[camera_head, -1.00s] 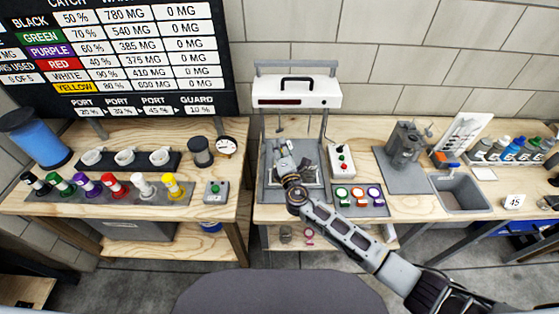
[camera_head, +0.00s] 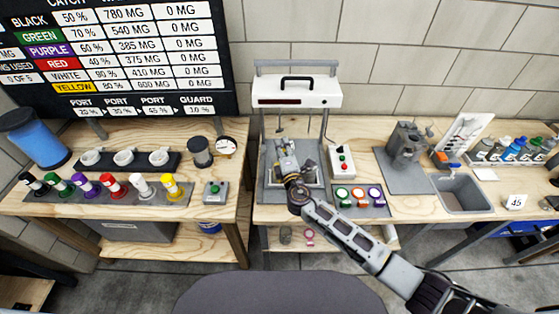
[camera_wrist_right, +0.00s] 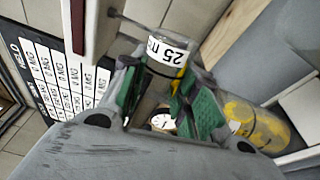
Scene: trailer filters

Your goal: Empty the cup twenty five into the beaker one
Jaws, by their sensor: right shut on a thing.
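My right gripper (camera_head: 283,148) is over the grey tray of the white-topped station in the head view. In the right wrist view its green-padded fingers (camera_wrist_right: 163,100) are shut on a clear cup with a "25" label (camera_wrist_right: 170,52), the cup twenty five. The cup looks tilted, and some yellow shows at its lower part. A clear vessel with yellow contents (camera_wrist_right: 255,125) lies to the right in that view, apart from the fingers. It may be the beaker one, but I cannot read its marking. My left gripper is not in view.
The station's white top (camera_head: 297,92) overhangs the gripper. A white control box (camera_head: 341,161) and several coloured round pieces stand to its right. Farther right are a grey machine (camera_head: 406,145) and a sink (camera_head: 462,193). Several coloured-topped cylinders stand on the left table.

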